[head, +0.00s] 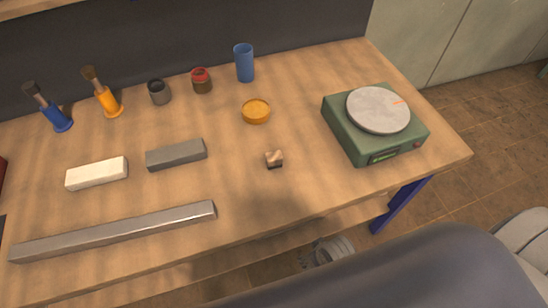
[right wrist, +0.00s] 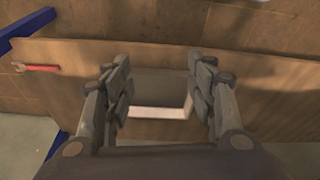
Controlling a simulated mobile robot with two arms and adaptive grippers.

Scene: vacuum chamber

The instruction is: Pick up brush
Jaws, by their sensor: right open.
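Two upright pieces with dark tops, one blue (head: 55,115) and one orange (head: 106,98), stand at the back left of the table in the head view; they look like brushes. A small tan piece with a dark underside (head: 274,159) lies near the table's middle; I cannot tell if it is a brush. My right gripper (right wrist: 160,78) is open, with nothing held between its fingers. In the head view it shows in part (head: 330,251) below the table's front edge, apart from all of these pieces. My left gripper is not in view.
The wooden table (head: 300,190) also holds a long metal bar (head: 115,232), a white block (head: 97,173), a grey block (head: 176,154), an orange dish (head: 256,111), a blue cup (head: 244,63), small jars, and a green device with a round plate (head: 378,110). The front right is clear.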

